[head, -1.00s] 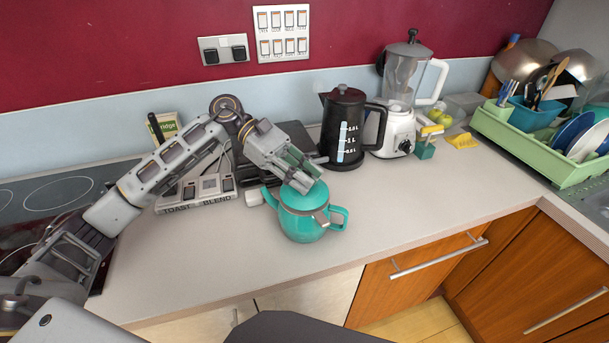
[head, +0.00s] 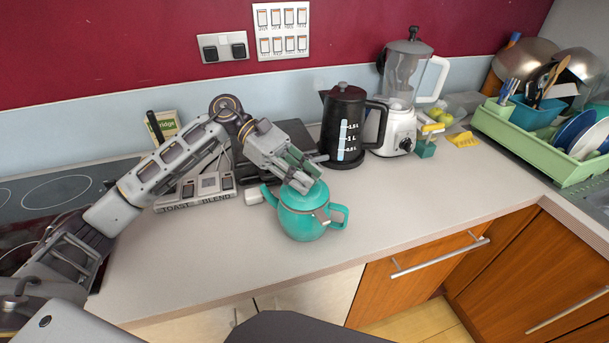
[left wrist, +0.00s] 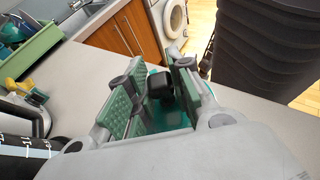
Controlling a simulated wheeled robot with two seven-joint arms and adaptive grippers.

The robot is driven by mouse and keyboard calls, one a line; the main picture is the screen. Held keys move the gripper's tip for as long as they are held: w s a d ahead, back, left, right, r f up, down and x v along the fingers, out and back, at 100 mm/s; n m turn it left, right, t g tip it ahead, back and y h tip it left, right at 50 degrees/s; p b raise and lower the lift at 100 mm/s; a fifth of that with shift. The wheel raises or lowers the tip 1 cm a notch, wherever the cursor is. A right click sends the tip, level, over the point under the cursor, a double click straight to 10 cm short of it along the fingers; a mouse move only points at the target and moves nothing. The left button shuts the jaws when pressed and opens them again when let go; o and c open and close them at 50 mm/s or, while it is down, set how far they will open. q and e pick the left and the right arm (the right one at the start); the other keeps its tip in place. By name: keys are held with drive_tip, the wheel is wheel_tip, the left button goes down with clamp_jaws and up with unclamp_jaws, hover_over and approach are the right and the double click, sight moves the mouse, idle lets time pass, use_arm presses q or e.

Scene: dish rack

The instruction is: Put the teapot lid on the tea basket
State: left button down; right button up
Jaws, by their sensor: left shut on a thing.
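The teal teapot (head: 303,224) stands upright on the counter, its spout to the left and its handle to the right. The teal teapot lid (head: 304,198) is at the teapot's mouth. I cannot tell whether it is fully seated or slightly raised. My left gripper (head: 302,178) reaches down from the upper left and is shut on the lid at its knob. In the left wrist view the dark knob (left wrist: 160,86) is between the green finger pads, with teal lid (left wrist: 168,118) below. The tea basket cannot be made out. My right gripper is not in view.
A black kettle (head: 343,128) stands close behind the teapot, with a white blender (head: 398,130) to its right. A toast-and-blend switch box (head: 196,193) lies to the left. A green dish rack (head: 530,148) is at far right. The counter in front of the teapot is clear.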

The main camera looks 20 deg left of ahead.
use_arm(q)
drive_tip(key=shift+f, duration=0.2)
idle(0.3)
drive_tip(key=c, duration=1.2)
unclamp_jaws()
drive_tip(key=shift+a, duration=0.1)
drive_tip(key=shift+v, duration=5.95)
drive_tip(key=shift+r, duration=0.2)
wheel_tip(320, 180, up, 9)
drive_tip(key=p, duration=0.8)
drive_tip(key=shift+f+p, duration=0.15)
drive_tip(key=shift+p, duration=0.15)
drive_tip(key=shift+r+p, duration=0.5)
drive_tip(key=shift+r, duration=0.05)
drive_tip(key=shift+f, duration=0.1)
